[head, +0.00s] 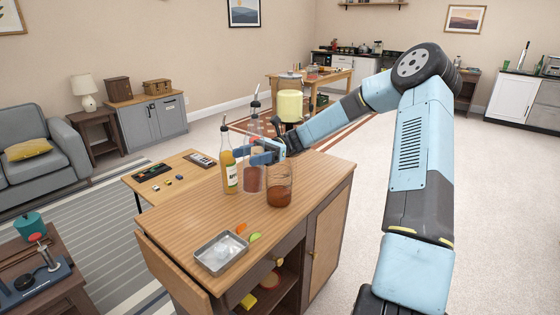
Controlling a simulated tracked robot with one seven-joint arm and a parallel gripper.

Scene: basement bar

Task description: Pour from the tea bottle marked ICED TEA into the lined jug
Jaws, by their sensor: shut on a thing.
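A clear bottle (253,179) with reddish-brown liquid and a pour spout stands upright on or just above the wooden cabinet top. My gripper (252,153) is shut on it around its upper body. No ICED TEA label is readable on it from here, and my fingers hide part of it. The clear glass jug (280,182) stands close to its right, with dark reddish-brown liquid in its lower part. The jug's line cannot be made out. The bottle is not tilted over the jug.
A labelled bottle of orange-yellow liquid (229,173) stands just left of the held bottle. A metal tray (221,252) and orange and green pieces lie toward the front. The right part of the cabinet top (321,175) is clear. A low table (178,190) stands behind left.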

